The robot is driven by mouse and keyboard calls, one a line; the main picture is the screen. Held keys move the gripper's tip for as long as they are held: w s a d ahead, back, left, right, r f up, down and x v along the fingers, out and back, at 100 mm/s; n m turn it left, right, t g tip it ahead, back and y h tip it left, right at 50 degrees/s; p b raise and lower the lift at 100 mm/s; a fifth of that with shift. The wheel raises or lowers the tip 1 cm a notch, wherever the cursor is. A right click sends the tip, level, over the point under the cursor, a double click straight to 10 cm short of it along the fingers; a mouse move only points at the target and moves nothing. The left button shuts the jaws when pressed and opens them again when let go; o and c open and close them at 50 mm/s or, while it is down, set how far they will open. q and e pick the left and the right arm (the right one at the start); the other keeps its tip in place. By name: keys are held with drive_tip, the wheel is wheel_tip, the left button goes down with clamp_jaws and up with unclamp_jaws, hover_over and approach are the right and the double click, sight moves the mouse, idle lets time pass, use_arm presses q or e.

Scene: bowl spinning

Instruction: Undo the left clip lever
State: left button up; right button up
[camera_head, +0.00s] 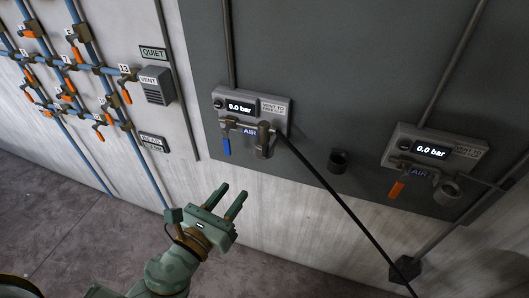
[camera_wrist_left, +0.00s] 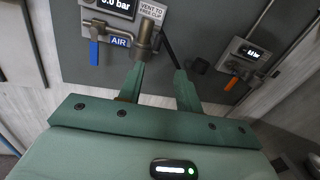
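The left air station (camera_head: 250,106) is a grey wall box reading 0.0 bar, with an AIR label and a blue handle (camera_head: 226,145) hanging down. Beside the label is a brownish metal coupling (camera_head: 264,142) with a black hose running from it. The clip levers are too small to tell apart there. My left gripper (camera_head: 233,192) is below the station, empty, fingers apart and pointing up towards it. In the left wrist view the coupling (camera_wrist_left: 143,42) is just beyond the left fingertip, with no contact clear. My right gripper is not in view.
A second station (camera_head: 436,148) at right also reads 0.0 bar and has an orange handle (camera_head: 397,189). A dark empty cup (camera_head: 338,161) is on the wall between them. The black hose (camera_head: 340,207) slopes down right. Blue pipes with orange-handled valves (camera_head: 72,80) are at upper left.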

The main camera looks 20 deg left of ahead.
use_arm(q)
drive_tip(key=m+p, duration=0.1)
drive_tip(key=p, duration=0.1)
approach(264, 152)
drive_tip(key=w, duration=0.3)
drive_tip(key=w+d, duration=0.1)
drive_tip(key=w, duration=0.5)
drive_tip(key=shift+w+d+r+p, duration=0.15)
drive_tip(key=shift+d+p, duration=0.2)
drive_tip(key=shift+d, duration=0.05)
drive_tip(key=shift+w+d, duration=0.1)
drive_tip(key=shift+w, duration=0.65)
clamp_jaws()
